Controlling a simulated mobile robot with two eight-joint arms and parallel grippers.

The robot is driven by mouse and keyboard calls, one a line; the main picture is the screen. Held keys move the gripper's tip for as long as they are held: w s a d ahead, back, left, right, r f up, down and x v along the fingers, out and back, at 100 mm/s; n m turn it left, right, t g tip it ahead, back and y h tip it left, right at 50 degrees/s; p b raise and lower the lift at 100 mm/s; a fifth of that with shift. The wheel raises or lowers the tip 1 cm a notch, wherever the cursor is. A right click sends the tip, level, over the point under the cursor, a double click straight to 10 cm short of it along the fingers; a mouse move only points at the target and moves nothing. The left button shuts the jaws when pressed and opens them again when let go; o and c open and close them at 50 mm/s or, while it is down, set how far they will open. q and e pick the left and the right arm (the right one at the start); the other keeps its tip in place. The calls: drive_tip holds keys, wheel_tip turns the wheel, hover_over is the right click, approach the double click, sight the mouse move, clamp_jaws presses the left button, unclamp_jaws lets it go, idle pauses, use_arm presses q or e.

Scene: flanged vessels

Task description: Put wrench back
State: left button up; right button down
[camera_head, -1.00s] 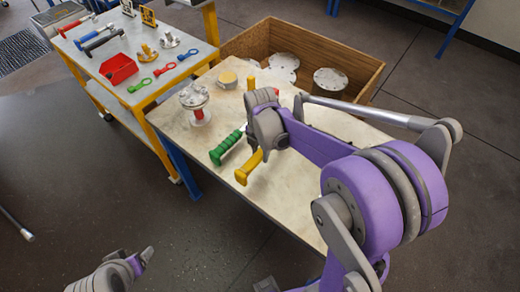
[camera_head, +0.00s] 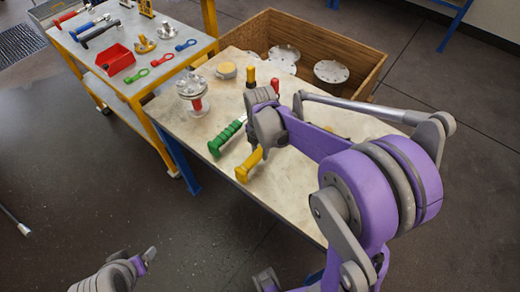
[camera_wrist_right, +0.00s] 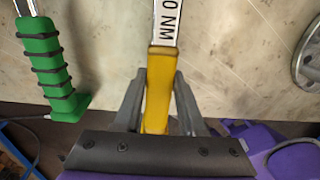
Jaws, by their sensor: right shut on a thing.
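A wrench with a yellow handle (camera_head: 247,165) lies between the fingers of my right gripper (camera_head: 262,122), over the near side of the workbench. In the right wrist view the yellow handle (camera_wrist_right: 160,85) sits between both fingers of the right gripper (camera_wrist_right: 160,105), with a white "NM" label above it. The gripper is shut on it. I cannot tell whether the wrench touches the bench. A green-handled tool (camera_head: 226,138) lies to its left, also in the wrist view (camera_wrist_right: 48,70). My left gripper (camera_head: 148,255) is low at the left, over the floor; its jaws are unclear.
A trolley (camera_head: 150,88) at the back left holds a red bin (camera_head: 115,58), coloured ring tools and hammer-like tools. A flanged vessel (camera_head: 194,92) and a yellowish round piece (camera_head: 226,71) stand on the bench (camera_head: 185,130). A wooden crate (camera_head: 350,50) with flanged parts stands behind.

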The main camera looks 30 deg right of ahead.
use_arm(q)
drive_tip(key=shift+s+f+b, duration=0.15)
drive_tip(key=shift+f+b, duration=0.15)
drive_tip(key=shift+f, duration=0.1)
use_arm(e)
drive_tip(key=shift+f, duration=0.45)
unclamp_jaws()
drive_tip(key=shift+r+p, duration=1.95)
drive_tip(key=shift+r, duration=1.65)
use_arm(q)
drive_tip(key=r, duration=0.1)
drive_tip(key=w+r, duration=0.1)
drive_tip(key=r, duration=0.3)
drive_tip(key=shift+w, duration=0.4)
drive_tip(key=shift+s, duration=0.1)
